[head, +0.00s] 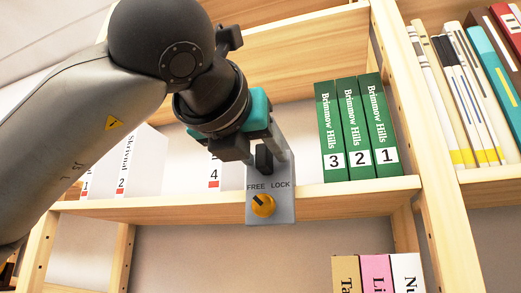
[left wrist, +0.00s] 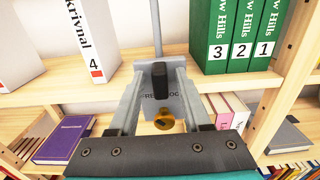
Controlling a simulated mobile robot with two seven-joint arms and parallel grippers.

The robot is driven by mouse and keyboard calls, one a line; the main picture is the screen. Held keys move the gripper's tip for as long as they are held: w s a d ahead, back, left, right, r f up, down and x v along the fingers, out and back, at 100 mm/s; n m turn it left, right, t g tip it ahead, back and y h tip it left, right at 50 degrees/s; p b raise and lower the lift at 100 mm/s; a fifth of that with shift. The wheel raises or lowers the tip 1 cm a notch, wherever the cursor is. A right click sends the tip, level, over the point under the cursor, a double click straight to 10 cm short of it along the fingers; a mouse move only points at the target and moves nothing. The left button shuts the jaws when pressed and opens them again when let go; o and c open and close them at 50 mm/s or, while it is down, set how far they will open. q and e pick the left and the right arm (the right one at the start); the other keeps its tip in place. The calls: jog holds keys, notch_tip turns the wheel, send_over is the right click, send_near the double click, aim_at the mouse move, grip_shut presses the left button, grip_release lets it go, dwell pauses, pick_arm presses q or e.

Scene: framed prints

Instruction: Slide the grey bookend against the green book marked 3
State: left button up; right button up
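The grey bookend (head: 284,209) stands at the shelf's front edge, with a gap between it and the green book marked 3 (head: 328,128) on its right. Its front plate reads FREE and LOCK. The orange knob (head: 263,206) has its dark pointer toward FREE. My left gripper (head: 262,155) is at the bookend's black handle (left wrist: 159,75). In the left wrist view its two fingers are apart, one on each side of the handle, with visible gaps. The green books marked 2 (head: 355,125) and 1 (head: 380,125) stand right of 3. My right gripper is not in view.
White volumes, one marked 4 (head: 212,172), stand left of the bookend. A wooden upright (head: 425,140) is right of the green books. More books (head: 375,275) stand on the shelf below. A purple book (left wrist: 64,139) lies lower left.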

pick_arm(q)
grip_shut()
dwell(1.2)
